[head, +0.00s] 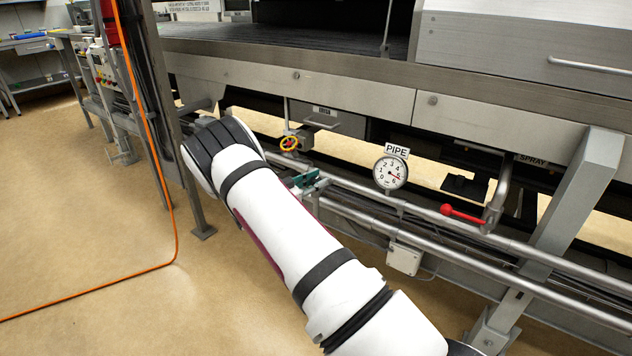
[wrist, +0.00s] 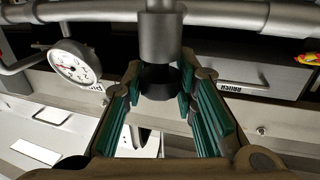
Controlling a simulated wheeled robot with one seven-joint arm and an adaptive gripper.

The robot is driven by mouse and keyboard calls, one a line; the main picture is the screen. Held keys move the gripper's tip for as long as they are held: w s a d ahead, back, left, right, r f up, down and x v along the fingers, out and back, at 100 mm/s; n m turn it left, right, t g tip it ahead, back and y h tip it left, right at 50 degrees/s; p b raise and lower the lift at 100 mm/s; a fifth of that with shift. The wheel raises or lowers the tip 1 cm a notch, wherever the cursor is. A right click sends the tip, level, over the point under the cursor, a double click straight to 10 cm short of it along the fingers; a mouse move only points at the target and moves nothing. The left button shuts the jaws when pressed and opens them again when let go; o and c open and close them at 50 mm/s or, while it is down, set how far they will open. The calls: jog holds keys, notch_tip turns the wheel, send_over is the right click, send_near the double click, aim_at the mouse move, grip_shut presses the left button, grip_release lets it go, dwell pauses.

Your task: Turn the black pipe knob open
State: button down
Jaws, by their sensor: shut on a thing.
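The black pipe knob (wrist: 158,80) hangs below a grey metal stem (wrist: 161,36) in the wrist view, close to the horizontal pipe. My gripper (wrist: 164,88) has its teal-padded fingers on both sides of the knob and is shut on it. In the head view, a teal part of my gripper (head: 309,182) shows by the pipes, left of the round gauge (head: 390,173) under the PIPE sign (head: 396,151). The knob is hidden behind my arm there. The gauge also shows in the wrist view (wrist: 75,66).
Long pipes and a steel frame leg (head: 560,220) bound the space. An orange hose (head: 172,215) hangs at left.

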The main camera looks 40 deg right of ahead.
jog(key=shift+n+t, duration=0.3)
jog(key=shift+t, duration=0.2)
jog(key=n+t+p, duration=0.1)
jog(key=t, duration=0.1)
jog(key=n+t+y+p, duration=0.1)
jog(key=n+t, duration=0.1)
jog(key=t, duration=0.1)
jog(key=shift+s+n+y, duration=0.15)
jog(key=shift+n+y, duration=0.15)
jog(key=n+t+y+p, duration=0.1)
jog(key=n+t+y, duration=0.1)
jog(key=t, duration=0.1)
jog(key=n+t+y+p, duration=0.1)
jog(key=n+t+y, duration=0.2)
jog(key=shift+d+t, duration=0.15)
jog(key=shift+t, duration=0.15)
jog(key=n+t+y+p, duration=0.1)
jog(key=n+y, duration=0.1)
jog(key=n+t+y+p, duration=0.1)
jog(key=y, duration=0.2)
jog(key=shift+n+t, duration=0.4)
jog(key=shift+n+t+y+p, duration=0.3)
jog(key=shift+n+y, duration=0.95)
jog(key=shift+y, duration=0.75)
jog(key=shift+n+t+y+p, duration=0.2)
jog(key=shift+n+y+p, duration=0.15)
jog(key=shift+n+y, duration=1.3)
jog(key=shift+m+y, duration=0.3)
jog(key=shift+y, duration=0.15)
